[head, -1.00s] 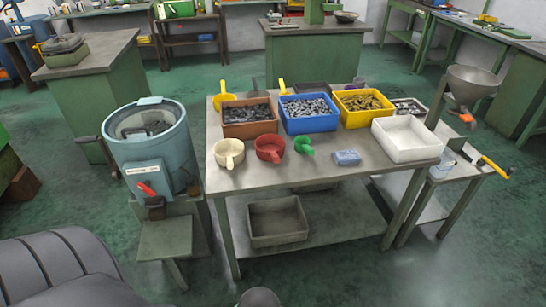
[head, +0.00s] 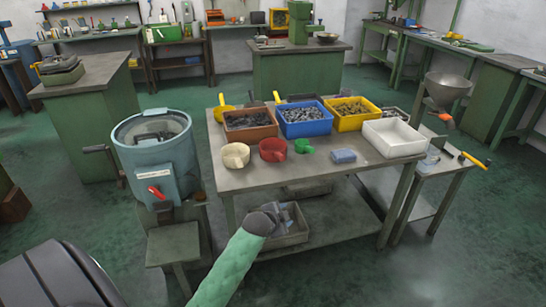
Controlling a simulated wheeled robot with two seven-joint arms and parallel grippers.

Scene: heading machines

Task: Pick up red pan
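The red pan (head: 272,150) sits upright on the near part of the grey table (head: 240,180), between a cream pan (head: 235,156) and a small green scoop (head: 304,147). It looks empty. My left arm, in a green sleeve, comes up from the bottom edge, left of the middle. My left gripper (head: 287,217) is in front of the table's near edge, lower in the picture than the red pan and apart from it. Its fingers are small and blend with the grey bin behind, so its opening is unclear. My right gripper is out of view.
Brown (head: 249,124), blue (head: 306,118) and yellow (head: 350,113) bins of metal parts stand behind the pans. A blue drum machine (head: 158,160) stands left of the table.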

